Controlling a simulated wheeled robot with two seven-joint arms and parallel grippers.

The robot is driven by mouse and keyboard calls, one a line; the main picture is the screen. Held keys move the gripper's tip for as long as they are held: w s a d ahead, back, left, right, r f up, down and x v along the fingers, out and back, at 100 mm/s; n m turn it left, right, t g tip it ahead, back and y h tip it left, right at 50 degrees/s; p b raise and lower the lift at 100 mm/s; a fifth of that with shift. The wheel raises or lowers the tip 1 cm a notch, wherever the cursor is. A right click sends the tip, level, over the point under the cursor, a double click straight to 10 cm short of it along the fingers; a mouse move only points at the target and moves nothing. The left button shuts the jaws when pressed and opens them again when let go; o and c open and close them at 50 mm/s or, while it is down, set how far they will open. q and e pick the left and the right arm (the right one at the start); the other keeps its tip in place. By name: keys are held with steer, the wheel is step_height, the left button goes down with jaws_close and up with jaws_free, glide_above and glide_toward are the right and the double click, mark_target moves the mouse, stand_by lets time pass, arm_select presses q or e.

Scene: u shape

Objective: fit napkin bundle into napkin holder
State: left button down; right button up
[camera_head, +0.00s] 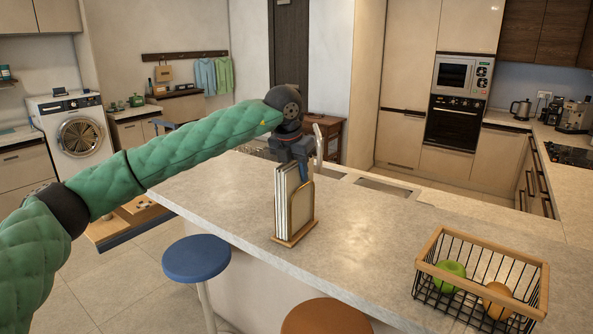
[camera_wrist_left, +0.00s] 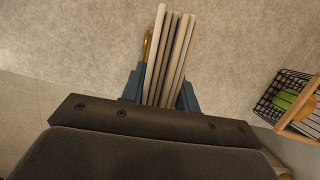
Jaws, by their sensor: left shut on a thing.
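The napkin bundle (camera_head: 284,205) is a stack of upright pale sheets with darker layers between them. It stands at the napkin holder (camera_head: 307,217), which has a wooden base and a wooden-edged upright side. My left gripper (camera_head: 291,159) is above the bundle, shut on its top end. The left wrist view shows the bundle (camera_wrist_left: 168,60) between the two blue fingers, with a bit of the holder's wooden edge (camera_wrist_left: 147,46) beside it. The bundle's lower end is close to the holder's base; I cannot tell whether it touches. My right gripper is not in view.
A black wire basket with a wooden rim (camera_head: 480,277) holds a green apple (camera_head: 449,274) and an orange fruit (camera_head: 497,298) on the counter (camera_head: 370,240). The counter between holder and basket is clear. A blue stool (camera_head: 197,259) and a brown stool (camera_head: 326,316) stand at its front edge.

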arm_select(q)
steer(key=shift+f, duration=0.15)
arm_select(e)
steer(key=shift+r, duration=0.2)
arm_select(q)
steer(key=c, duration=1.1)
jaws_free()
steer(key=shift+o, duration=0.2)
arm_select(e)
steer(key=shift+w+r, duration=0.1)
arm_select(q)
steer(key=shift+r, duration=0.5)
steer(key=b+v, duration=0.4)
steer(key=v, duration=0.7)
steer(key=shift+s+a+r, duration=0.1)
steer(key=shift+r, duration=0.05)
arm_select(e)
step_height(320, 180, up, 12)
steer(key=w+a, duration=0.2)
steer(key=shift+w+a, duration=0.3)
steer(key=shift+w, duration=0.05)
